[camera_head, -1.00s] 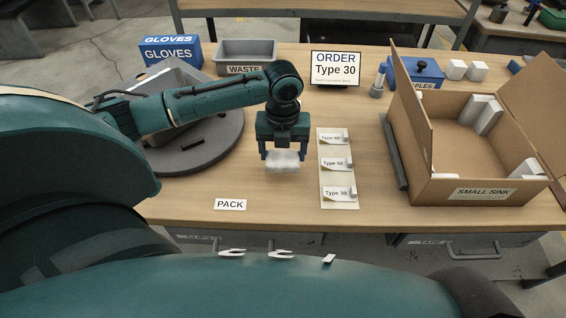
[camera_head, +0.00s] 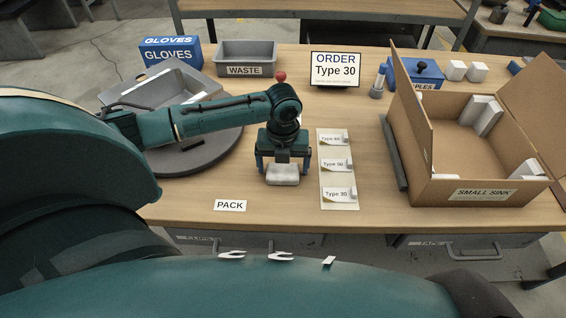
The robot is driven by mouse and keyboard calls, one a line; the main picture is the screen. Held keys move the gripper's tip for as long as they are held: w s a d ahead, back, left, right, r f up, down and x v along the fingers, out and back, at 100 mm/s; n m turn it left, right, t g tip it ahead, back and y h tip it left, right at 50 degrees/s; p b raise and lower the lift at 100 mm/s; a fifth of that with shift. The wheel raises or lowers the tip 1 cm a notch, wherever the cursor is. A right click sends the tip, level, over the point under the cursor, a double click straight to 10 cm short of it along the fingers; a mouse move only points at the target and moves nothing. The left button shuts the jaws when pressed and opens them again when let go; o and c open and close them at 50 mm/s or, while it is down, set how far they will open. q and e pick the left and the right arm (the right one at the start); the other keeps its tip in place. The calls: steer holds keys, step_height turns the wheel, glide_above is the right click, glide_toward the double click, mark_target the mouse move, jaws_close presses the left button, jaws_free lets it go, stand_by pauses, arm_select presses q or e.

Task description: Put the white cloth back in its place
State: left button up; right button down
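The white cloth (camera_head: 283,175) is a small folded block. It appears to lie on the wooden table, left of the strip of type labels and above the PACK label. My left gripper (camera_head: 283,166) is right over it, pointing down. Its two fingers stand wide apart, one at each side of the cloth, with a small gap showing on both sides, so it looks open. My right gripper is not in view.
The PACK label (camera_head: 230,205) lies in front on the table. The label strip (camera_head: 339,205) and a dark bar (camera_head: 393,150) are to the right, before the open SMALL SINK carton (camera_head: 480,191). A grey sink on a round turntable (camera_head: 215,150) is behind my arm. The grey WASTE bin (camera_head: 246,46) stands at the back.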

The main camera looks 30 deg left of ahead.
arm_select(q)
steer(key=shift+o, duration=0.3)
step_height(320, 180, up, 12)
steer(key=shift+r, duration=0.2)
steer(key=shift+f, duration=0.1)
stand_by(0.6)
